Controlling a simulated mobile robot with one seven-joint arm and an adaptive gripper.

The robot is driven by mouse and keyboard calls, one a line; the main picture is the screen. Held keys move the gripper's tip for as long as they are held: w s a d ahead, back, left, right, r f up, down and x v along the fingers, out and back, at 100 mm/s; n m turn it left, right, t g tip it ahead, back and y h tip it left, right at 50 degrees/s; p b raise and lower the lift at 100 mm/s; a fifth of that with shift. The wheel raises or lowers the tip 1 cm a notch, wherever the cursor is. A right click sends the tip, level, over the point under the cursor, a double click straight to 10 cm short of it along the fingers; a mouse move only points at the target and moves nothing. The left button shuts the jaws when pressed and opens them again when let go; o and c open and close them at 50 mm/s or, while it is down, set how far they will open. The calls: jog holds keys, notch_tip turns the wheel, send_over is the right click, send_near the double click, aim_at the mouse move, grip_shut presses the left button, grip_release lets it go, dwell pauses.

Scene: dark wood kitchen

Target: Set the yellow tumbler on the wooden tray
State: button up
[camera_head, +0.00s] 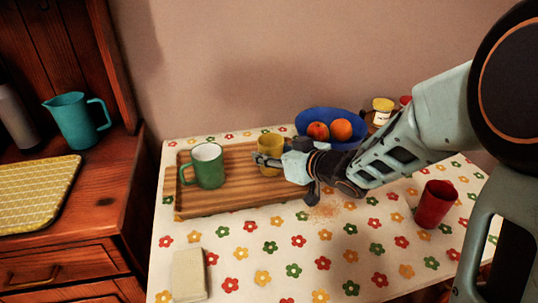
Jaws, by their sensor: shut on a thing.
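The yellow tumbler (271,142) is at the right part of the wooden tray (235,197), seen over the tray's surface. My gripper (268,159) reaches in from the right and is shut on the tumbler. The tumbler looks upright. A green mug (207,166) stands on the left part of the tray, a short way left of my gripper.
A blue bowl (352,116) with oranges stands behind my arm, with small jars (383,109) beside it. A red cup (435,204) stands at the right. A beige cloth or sponge (189,274) lies front left. Crumbs (323,211) lie below my wrist. The tray's front middle is bare.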

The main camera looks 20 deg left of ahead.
jog(key=shift+f, duration=0.15)
jog(key=o, duration=1.1)
jog(key=shift+o, duration=0.2)
jog(key=shift+d+r, duration=0.1)
jog(key=shift+r, duration=0.2)
jog(key=p+v, duration=0.4)
jog(key=v, duration=0.7)
jog(key=shift+s+d, duration=0.3)
jog(key=shift+w+r, duration=0.1)
jog(key=shift+r, duration=0.05)
